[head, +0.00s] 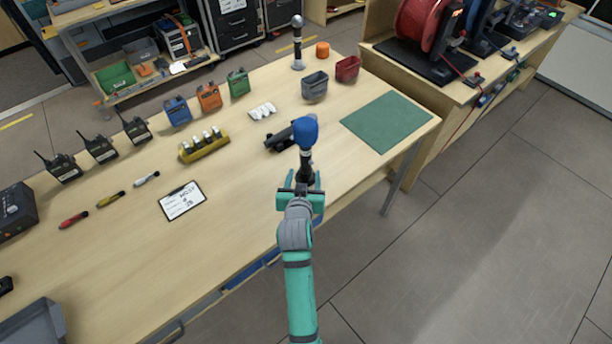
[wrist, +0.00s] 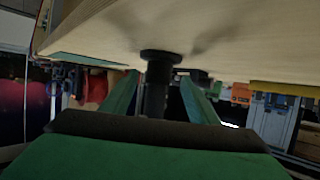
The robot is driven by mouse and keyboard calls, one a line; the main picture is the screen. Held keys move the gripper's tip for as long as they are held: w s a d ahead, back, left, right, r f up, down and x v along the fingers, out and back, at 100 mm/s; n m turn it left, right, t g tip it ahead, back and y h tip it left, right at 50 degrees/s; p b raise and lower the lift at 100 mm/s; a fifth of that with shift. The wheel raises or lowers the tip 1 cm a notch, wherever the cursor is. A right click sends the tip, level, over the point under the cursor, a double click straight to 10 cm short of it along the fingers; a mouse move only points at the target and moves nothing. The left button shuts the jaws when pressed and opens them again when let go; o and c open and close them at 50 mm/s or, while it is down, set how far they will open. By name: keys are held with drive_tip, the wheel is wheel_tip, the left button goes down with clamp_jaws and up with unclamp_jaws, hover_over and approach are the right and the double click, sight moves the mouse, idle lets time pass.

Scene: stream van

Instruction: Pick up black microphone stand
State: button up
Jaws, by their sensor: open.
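The black microphone stand (head: 306,160) is upright near the table's right front edge, with a blue foam-topped microphone (head: 306,130) above it. My gripper (head: 301,181) is open at the near side of the stand, low over the table. In the wrist view, which is upside down, the stand's dark stem (wrist: 155,95) shows between my two green fingers (wrist: 158,82), with a gap on each side. Its round base (wrist: 161,56) is on the tabletop. The blue top is out of the wrist view, and the stand's lower part is partly hidden by my gripper in the head view.
A dark object (head: 281,140) lies close behind the stand. A yellow holder (head: 204,147) is to the left, and a green mat (head: 386,122) to the right. Another microphone on a stand (head: 298,45) is at the back. Grey (head: 315,87) and red (head: 347,69) bins are behind.

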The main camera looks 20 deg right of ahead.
sight(305, 175)
drive_tip(key=shift+x, duration=1.85)
drive_tip(key=shift+d, duration=0.15)
drive_tip(key=c, duration=1.2)
drive_tip(key=shift+r, duration=0.1)
